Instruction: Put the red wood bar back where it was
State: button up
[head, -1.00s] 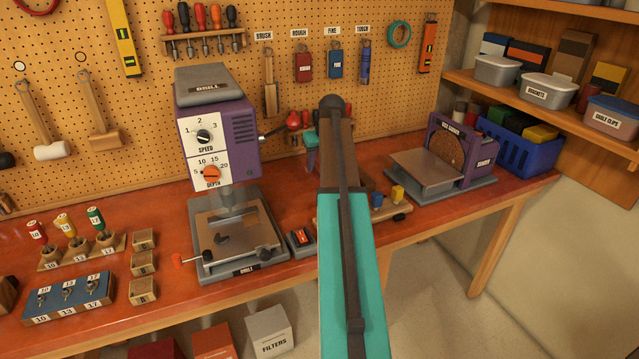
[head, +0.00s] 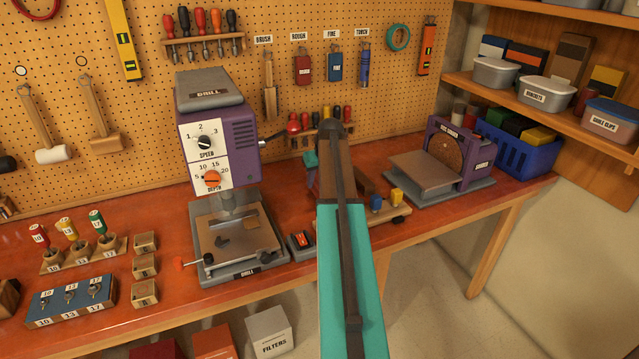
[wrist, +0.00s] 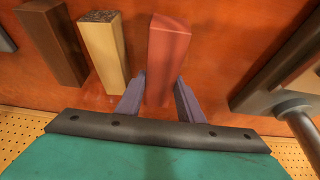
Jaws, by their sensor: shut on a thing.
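In the wrist view the red wood bar (wrist: 168,55) is between the two purple-grey fingers of my gripper (wrist: 160,92). The gripper is shut on it. A tan wood bar (wrist: 103,50) with a rough, speckled end and a dark brown bar (wrist: 52,42) are to its left, apart from it. The red-brown bench top is behind them. I cannot tell whether the red bar touches the bench. In the head view my arm hides the gripper and the red bar.
In the head view the purple drill press (head: 216,130) stands left of my arm. The disc sander (head: 460,150) and blue basket (head: 520,150) stand right. A small wooden board (head: 395,218) with blue and yellow pieces is close by. In the wrist view a dark grey fixture is at right.

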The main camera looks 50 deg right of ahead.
jog(key=shift+f, duration=1.05)
jog(key=shift+f, duration=0.15)
jog(key=o, duration=1.2)
jog(key=shift+b+v, duration=1.2)
jog(key=shift+v, duration=4.95)
jog(key=shift+w, duration=0.15)
